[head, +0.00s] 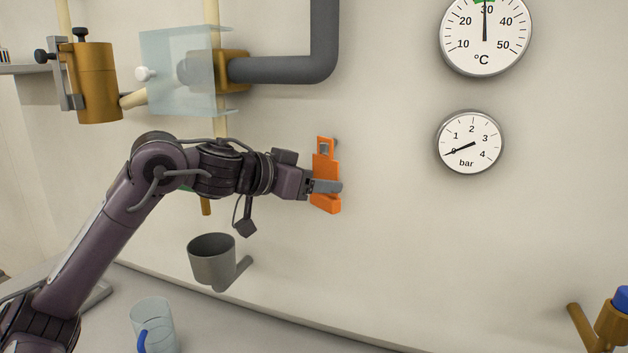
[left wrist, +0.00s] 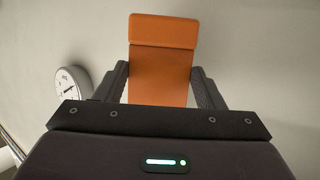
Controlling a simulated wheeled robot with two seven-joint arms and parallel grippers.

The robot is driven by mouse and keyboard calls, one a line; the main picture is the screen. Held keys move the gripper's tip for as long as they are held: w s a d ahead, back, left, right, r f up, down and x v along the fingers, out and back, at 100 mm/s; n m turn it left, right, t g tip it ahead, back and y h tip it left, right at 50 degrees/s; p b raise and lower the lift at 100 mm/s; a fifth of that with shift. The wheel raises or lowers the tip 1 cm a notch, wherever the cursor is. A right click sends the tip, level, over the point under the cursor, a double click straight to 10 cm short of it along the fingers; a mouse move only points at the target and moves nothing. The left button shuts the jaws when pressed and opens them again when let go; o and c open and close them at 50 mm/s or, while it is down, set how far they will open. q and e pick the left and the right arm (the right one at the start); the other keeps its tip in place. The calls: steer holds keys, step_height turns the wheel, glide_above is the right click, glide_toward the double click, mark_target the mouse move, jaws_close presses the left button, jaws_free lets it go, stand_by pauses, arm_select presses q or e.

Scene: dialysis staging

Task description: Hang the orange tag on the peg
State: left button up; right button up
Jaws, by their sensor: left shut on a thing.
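The orange tag (head: 325,168) is upright against the wall, with a slot near its upper end. My left gripper (head: 327,186) is shut on the tag's lower half. In the left wrist view the tag (left wrist: 160,75) shows between the two fingers of the gripper (left wrist: 161,88). A small grey peg (head: 336,143) shows at the tag's upper right edge, and something grey shows in the slot. I cannot tell whether the peg passes through the slot or lies behind the tag. My right gripper is not in view.
A grey pipe (head: 280,70) and a clear panel (head: 178,72) are above left of the tag. A grey cup-shaped holder (head: 212,260) is below left. A pressure gauge (head: 469,143) and a temperature gauge (head: 486,40) are to the right. The wall between is bare.

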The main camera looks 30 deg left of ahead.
arm_select(q)
steer(key=o, duration=1.1)
steer(key=shift+w+f, duration=0.1)
steer(key=b+v, duration=0.4)
steer(key=v, duration=0.4)
steer(key=shift+f, duration=0.1)
